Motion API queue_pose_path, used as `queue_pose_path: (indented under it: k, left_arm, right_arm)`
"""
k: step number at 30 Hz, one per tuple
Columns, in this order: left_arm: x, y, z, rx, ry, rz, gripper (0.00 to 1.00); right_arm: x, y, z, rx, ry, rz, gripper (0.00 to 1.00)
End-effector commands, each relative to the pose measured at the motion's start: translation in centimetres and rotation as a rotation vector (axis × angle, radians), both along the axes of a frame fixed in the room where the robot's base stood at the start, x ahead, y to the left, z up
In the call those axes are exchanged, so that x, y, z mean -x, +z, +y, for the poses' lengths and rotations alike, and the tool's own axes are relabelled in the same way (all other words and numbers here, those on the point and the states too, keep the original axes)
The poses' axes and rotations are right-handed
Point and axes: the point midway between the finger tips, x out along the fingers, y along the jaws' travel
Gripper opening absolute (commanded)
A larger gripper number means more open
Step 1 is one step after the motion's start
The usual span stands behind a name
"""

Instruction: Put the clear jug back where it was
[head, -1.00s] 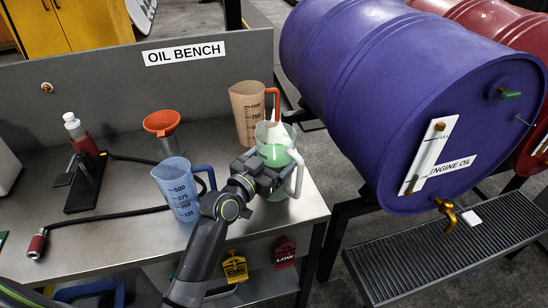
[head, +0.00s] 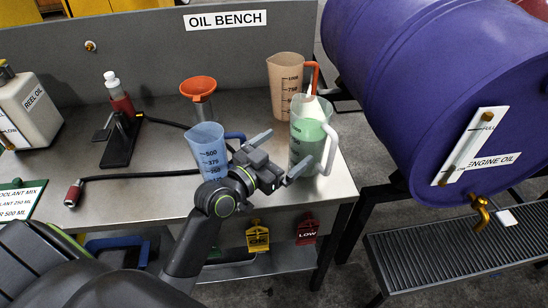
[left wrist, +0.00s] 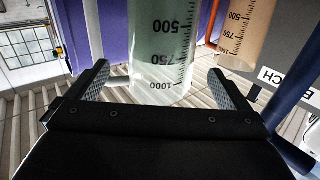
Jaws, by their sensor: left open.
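The clear jug (head: 301,153) with green liquid and a white handle stands upright on the oil bench (head: 130,185), near its right end. My left gripper (head: 281,156) is open just in front of it, with one finger to the left and one low to the right. In the left wrist view the jug (left wrist: 163,45) shows between and beyond the fingertips (left wrist: 160,78), with a gap on both sides. My right gripper is not in view.
A blue jug (head: 207,150) stands close left of my gripper. A tan jug (head: 287,85) with an orange handle is behind the clear jug. An orange funnel (head: 198,87) and a hose pump (head: 120,140) stand further left. A purple drum (head: 430,90) is at right.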

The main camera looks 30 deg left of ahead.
Motion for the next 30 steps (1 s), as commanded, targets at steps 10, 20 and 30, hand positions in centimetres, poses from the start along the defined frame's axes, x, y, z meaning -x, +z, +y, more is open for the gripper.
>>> queue_pose_path:
  k: [10,20,30]
  left_arm:
    - [3.0,0.0,1.0,0.001,-0.001,0.0,1.0]
    - [3.0,0.0,1.0,0.001,-0.001,-0.001,1.0]
    - [3.0,0.0,1.0,0.001,0.0,0.0,1.0]
  right_arm:
    - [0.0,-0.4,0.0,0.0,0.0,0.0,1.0]
    - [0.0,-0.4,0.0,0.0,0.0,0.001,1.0]
    - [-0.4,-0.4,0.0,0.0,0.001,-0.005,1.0]
